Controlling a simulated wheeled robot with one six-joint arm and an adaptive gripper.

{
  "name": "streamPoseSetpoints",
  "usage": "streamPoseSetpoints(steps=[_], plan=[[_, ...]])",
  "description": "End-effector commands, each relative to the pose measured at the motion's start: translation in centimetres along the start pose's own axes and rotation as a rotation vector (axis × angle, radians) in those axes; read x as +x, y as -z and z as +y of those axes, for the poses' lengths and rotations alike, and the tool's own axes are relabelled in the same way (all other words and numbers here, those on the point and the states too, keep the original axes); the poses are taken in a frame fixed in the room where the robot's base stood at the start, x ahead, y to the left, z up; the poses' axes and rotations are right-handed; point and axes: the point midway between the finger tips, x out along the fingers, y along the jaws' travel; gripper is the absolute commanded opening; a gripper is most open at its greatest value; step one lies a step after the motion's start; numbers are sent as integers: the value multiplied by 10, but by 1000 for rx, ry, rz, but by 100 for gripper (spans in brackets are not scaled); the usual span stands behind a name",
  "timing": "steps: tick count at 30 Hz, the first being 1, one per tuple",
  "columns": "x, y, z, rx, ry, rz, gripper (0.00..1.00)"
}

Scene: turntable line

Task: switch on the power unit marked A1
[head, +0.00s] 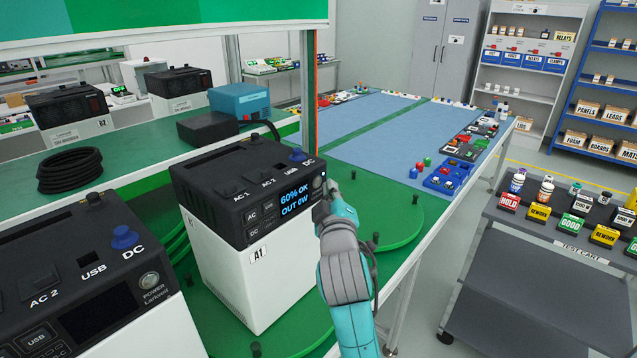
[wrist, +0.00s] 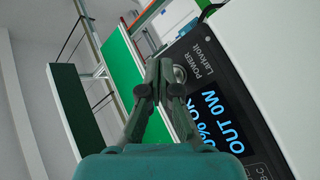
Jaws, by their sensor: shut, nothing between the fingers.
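The power unit marked A1 (head: 253,253) is a white box with a black top panel on a green turntable. Its display (head: 294,198) is lit and reads "60% OK OUT 0W"; the lit display also shows in the wrist view (wrist: 222,122), tilted. My gripper (head: 329,184) is at the right end of the unit's front panel, by the corner where the power button sits. In the wrist view, my gripper's closed fingertips (wrist: 157,68) are just beside the round silver power button (wrist: 180,74). I cannot tell whether they touch it. The fingers hold nothing.
Another power unit (head: 80,275) with a dark display stands close at the left front. More units, one marked B2 (head: 68,105), stand behind. Short black pegs rise from the turntable (head: 390,215). A grey test cart (head: 560,240) stands right, beyond a floor gap.

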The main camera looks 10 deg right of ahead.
Motion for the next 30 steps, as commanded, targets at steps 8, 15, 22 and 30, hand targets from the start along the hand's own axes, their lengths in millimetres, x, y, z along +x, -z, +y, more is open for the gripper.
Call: streamPoseSetpoints(steps=[8, 15, 22, 30], plan=[[-9, -8, 7, 0, -1, -2, 0], [-24, -19, 17, 0, 0, -3, 0], [-34, -25, 24, -1, 0, -1, 0], [-35, -26, 25, 0, 0, 0, 0]])
